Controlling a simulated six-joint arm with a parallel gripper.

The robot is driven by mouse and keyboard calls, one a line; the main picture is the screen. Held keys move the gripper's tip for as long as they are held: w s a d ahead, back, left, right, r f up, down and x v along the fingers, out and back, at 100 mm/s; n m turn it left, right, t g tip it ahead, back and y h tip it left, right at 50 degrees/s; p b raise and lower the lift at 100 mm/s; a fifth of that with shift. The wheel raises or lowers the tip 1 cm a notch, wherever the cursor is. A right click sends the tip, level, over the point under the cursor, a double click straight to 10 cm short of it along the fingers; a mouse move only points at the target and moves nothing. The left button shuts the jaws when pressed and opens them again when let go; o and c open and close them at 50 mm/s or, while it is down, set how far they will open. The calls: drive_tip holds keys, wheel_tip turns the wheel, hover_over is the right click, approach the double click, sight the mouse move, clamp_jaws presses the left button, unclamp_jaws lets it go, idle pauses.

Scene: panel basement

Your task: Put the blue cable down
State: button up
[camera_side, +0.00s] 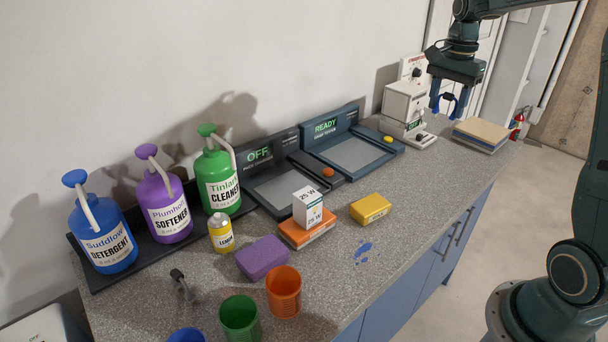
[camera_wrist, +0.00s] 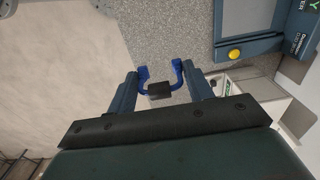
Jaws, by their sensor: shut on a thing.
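My gripper (camera_side: 448,104) is at the upper right in the side view, raised above the far end of the worktop. It is shut on the blue cable (camera_side: 447,97), a short bent piece with a dark middle. In the wrist view the cable's blue end (camera_wrist: 142,73) and its black block (camera_wrist: 159,90) show between the two fingers of the gripper (camera_wrist: 160,84). The cable hangs clear of the grey speckled worktop (camera_side: 345,285).
A white device (camera_side: 405,103) stands left of my gripper, and a tan-topped block (camera_side: 482,132) lies below and to its right. Two testers, reading READY (camera_side: 352,152) and OFF (camera_side: 280,185), stand along the wall. Bottles, sponges, a boxed bulb and cups occupy the near left.

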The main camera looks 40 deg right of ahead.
drive_tip(key=shift+a, duration=0.4)
wheel_tip(320, 180, down, 16)
drive_tip(key=shift+r, duration=0.1)
idle(0.3)
drive_tip(key=shift+f, duration=2.1)
drive_tip(key=shift+f, duration=0.1)
drive_tip(key=o, duration=1)
drive_tip(key=shift+c, duration=0.2)
